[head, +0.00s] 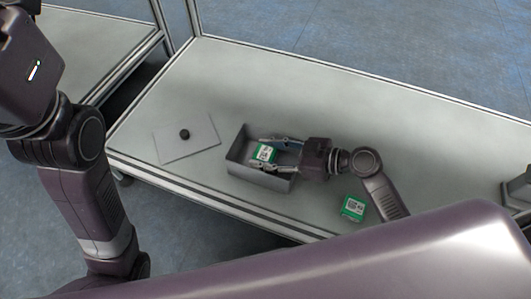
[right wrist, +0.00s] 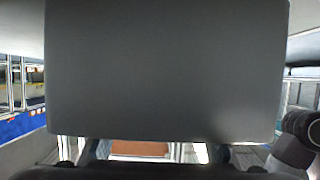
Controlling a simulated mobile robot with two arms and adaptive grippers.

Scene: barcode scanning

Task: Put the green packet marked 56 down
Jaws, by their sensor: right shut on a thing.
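A green packet with a white label (head: 264,152) is between the fingers of my right gripper (head: 260,153), which is shut on it. The number on its label is too small to read. Gripper and packet are over the open grey bin (head: 262,180). I cannot tell whether the packet touches the bin's floor. In the right wrist view, a plain dark grey surface (right wrist: 165,70) fills most of the picture; I cannot tell what it is. My left arm shows at the left of the head view, but its gripper is not in view.
Another green packet (head: 353,207) lies on the table (head: 330,110) right of the bin, near my right forearm. A flat grey plate with a black knob (head: 185,134) lies left of the bin. A dark device (head: 518,190) is at the right edge. The table's back is clear.

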